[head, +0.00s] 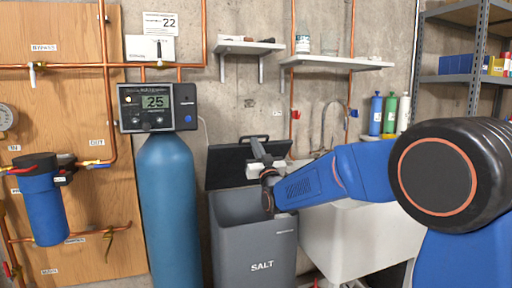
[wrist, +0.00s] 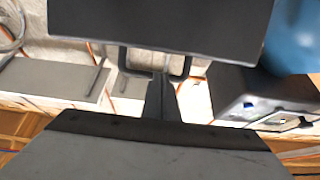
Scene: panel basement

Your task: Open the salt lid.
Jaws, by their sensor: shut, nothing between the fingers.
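The grey salt bin (head: 254,238), marked SALT, stands on the floor between the blue tank and the sink. Its dark lid (head: 226,168) is raised and stands up at the back, and the bin's mouth is open. A dark bar handle (head: 253,137) shows at the lid's upper edge. In the wrist view the lid (wrist: 160,22) fills the top, with the handle (wrist: 124,60) below it. My gripper (head: 256,146) is shut and empty in front of the lid, near the handle. In the wrist view its fingertips (wrist: 163,80) appear between the handle's two legs; I cannot tell whether they touch.
A blue tank (head: 172,215) with a control head (head: 157,108) stands close on the left. A white sink (head: 350,240) is on the right, under my arm. Wall shelves (head: 335,63) hang above, and a metal rack (head: 465,78) stands far right.

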